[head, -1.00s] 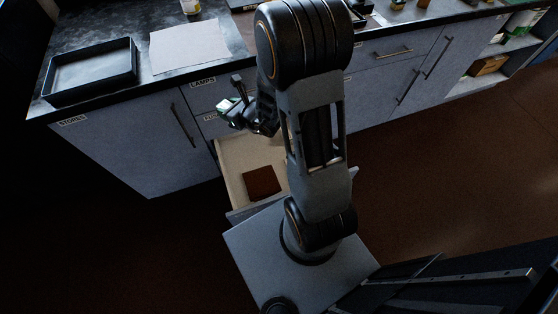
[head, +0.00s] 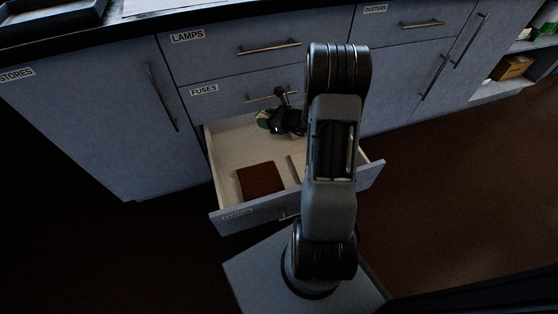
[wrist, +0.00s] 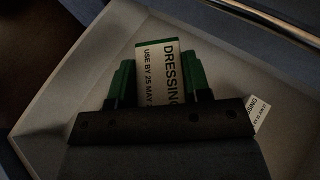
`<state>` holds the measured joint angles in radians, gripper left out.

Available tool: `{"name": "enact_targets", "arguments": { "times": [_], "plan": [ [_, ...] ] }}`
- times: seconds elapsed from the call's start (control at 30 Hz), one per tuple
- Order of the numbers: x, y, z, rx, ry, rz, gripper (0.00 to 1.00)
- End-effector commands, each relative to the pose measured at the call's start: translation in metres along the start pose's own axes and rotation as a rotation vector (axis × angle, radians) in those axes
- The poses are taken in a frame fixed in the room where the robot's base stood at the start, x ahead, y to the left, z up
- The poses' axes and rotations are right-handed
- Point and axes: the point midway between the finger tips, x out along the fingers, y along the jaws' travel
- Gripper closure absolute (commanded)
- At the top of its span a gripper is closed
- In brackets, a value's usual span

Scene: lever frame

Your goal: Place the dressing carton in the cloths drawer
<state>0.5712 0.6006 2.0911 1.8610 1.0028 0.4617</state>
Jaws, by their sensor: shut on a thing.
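My gripper (head: 282,120) is over the back part of the open drawer (head: 232,143). It is shut on the dressing carton, whose green part (head: 262,117) shows at its left. In the wrist view the carton (wrist: 160,75) sits between the two fingers. Its white label reads "DRESSING" and "USE BY 25 MAY", with the rest cut off. The open drawer is below the one marked "FUSES"; the label on its own front (head: 237,215) is too blurred to read surely. I cannot tell whether the carton touches the drawer floor.
A flat brown thing (head: 260,180) lies in the drawer's front left. A second label (wrist: 258,113) ending in "SSING" shows beside my gripper, its body mostly hidden. The shut fuses drawer's handle (head: 271,96) is close above my gripper. Bare drawer floor shows left of the brown thing.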

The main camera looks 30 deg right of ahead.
Motion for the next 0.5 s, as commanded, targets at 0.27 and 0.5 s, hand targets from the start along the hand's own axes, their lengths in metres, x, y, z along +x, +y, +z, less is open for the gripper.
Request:
{"name": "enact_targets", "arguments": {
  "times": [0.27,0.5],
  "plan": [
    [-0.003,-0.036,-0.015,-0.027,0.002,0.077,0.79],
    [0.019,-0.037,-0.070,-0.026,0.004,0.090,0.79]
  ]
}}
